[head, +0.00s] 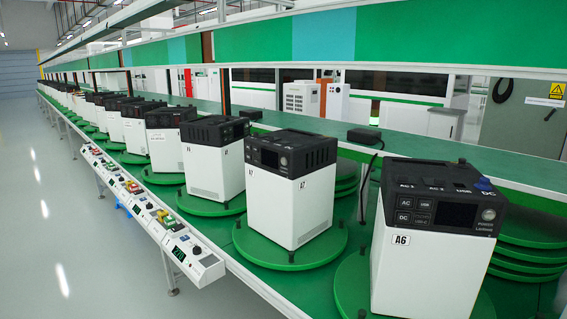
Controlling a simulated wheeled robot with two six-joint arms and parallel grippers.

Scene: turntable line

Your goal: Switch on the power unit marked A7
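A white power unit with a black top (291,205) stands on a green round turntable (290,250) in the middle of the head view. Its small side label seems to read A7. Its black panel has a dark screen (269,158) and a small round button (284,161); I cannot tell whether it is lit. A nearer, similar unit marked A6 (420,270) stands to its right, with a round button (488,214) above the word POWER. Neither of my grippers is in view.
Several similar units (212,168) stand on turntables in a row going back left. A control strip with switches and small displays (180,240) runs along the table's front edge. Stacked green discs (530,240) sit behind the A6 unit. The grey floor at left is clear.

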